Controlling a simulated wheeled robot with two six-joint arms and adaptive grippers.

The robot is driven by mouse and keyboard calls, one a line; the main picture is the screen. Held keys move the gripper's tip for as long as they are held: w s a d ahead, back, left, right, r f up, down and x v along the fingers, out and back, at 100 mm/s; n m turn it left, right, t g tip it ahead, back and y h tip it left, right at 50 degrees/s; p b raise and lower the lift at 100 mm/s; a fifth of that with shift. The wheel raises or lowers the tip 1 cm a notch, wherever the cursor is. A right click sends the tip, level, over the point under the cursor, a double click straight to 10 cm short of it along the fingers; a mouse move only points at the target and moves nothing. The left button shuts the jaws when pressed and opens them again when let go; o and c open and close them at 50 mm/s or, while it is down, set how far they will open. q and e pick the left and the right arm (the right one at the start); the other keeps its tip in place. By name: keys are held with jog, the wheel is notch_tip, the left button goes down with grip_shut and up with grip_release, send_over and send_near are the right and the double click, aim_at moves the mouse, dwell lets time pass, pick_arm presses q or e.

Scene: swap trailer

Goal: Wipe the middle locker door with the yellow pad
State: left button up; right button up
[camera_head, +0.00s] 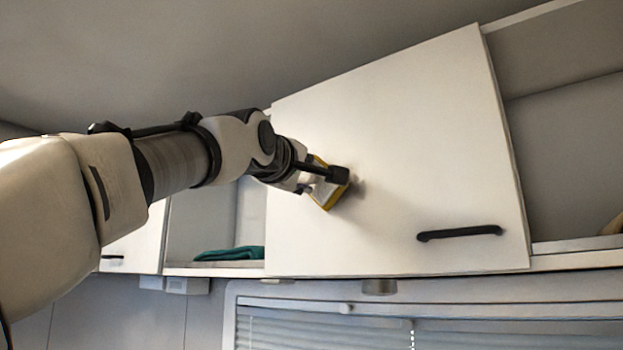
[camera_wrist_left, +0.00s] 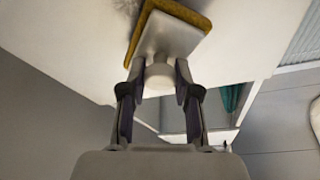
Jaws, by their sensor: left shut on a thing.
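The middle locker door (camera_head: 400,130) is a white panel with a black handle (camera_head: 459,233) near its lower right corner. My left gripper (camera_head: 318,180) is at the left part of this door, shut on the yellow pad (camera_head: 331,197). In the left wrist view the pad (camera_wrist_left: 170,30) has a pale backing with a knob, and the gripper fingers (camera_wrist_left: 160,85) close around the knob. The pad's yellow face is toward the door and appears to be against it. A grey smudge shows beside the pad in the left wrist view. My right gripper is out of view.
Open shelf space lies on both sides of the door. A green folded cloth (camera_head: 230,253) lies on the shelf at left. A smaller white door (camera_head: 135,242) is farther left. A window blind (camera_head: 420,328) is below, and the ceiling (camera_head: 150,50) slopes close above.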

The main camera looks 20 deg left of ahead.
pick_arm(q)
jog(key=shift+w+d+p, duration=0.3)
jog(key=shift+w+p, duration=0.3)
jog(key=shift+w, duration=0.25)
